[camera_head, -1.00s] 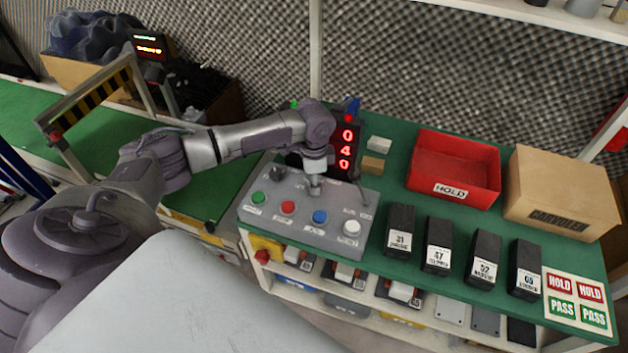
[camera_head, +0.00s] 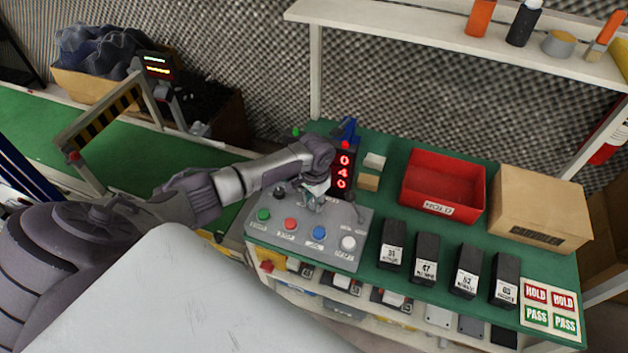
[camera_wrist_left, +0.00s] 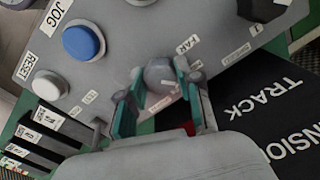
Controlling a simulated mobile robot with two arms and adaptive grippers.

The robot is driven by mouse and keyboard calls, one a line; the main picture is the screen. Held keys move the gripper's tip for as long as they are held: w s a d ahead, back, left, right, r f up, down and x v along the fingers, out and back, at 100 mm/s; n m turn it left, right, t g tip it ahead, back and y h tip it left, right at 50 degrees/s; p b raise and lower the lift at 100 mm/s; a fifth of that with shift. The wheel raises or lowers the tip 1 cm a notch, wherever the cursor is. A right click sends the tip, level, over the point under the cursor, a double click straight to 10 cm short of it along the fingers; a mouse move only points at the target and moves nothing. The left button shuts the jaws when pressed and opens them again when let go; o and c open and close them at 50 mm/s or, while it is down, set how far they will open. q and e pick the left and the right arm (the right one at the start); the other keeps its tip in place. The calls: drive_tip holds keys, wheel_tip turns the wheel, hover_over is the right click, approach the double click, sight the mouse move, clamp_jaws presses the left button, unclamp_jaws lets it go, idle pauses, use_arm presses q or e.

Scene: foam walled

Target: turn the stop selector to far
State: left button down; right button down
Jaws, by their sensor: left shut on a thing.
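The grey control panel (camera_head: 290,237) stands on the green bench, with a row of green, red, blue and white buttons along its front. My left gripper (camera_head: 314,203) is at the panel's upper middle, behind the buttons. In the left wrist view its green-padded fingers are shut on a rounded grey knob, the stop selector (camera_wrist_left: 160,74). A FAR label (camera_wrist_left: 187,46) is beside the knob. The knob's pointer is partly hidden by the fingers, so I cannot tell its exact setting. My right gripper is not in view.
A display (camera_head: 343,172) reading 040 stands just behind the panel. Another dark knob (camera_head: 279,192) is to the left of my gripper. Black labelled blocks (camera_head: 425,258), a red HOLD bin (camera_head: 443,184) and a cardboard box (camera_head: 538,208) are to the right.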

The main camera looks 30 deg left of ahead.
sight(315, 201)
use_arm(q)
drive_tip(key=n+p, duration=0.4)
drive_tip(key=n, duration=0.1)
drive_tip(key=shift+d+r+n, duration=0.1)
drive_tip(key=shift+r+n, duration=0.05)
drive_tip(key=shift+n, duration=0.15)
drive_tip(key=shift+n+p, duration=1.15)
drive_tip(key=shift+n, duration=1.05)
drive_tip(key=shift+w, duration=0.1)
drive_tip(key=c, duration=0.8)
unclamp_jaws()
drive_tip(key=shift+o, duration=0.2)
wheel_tip(315, 201, up, 12)
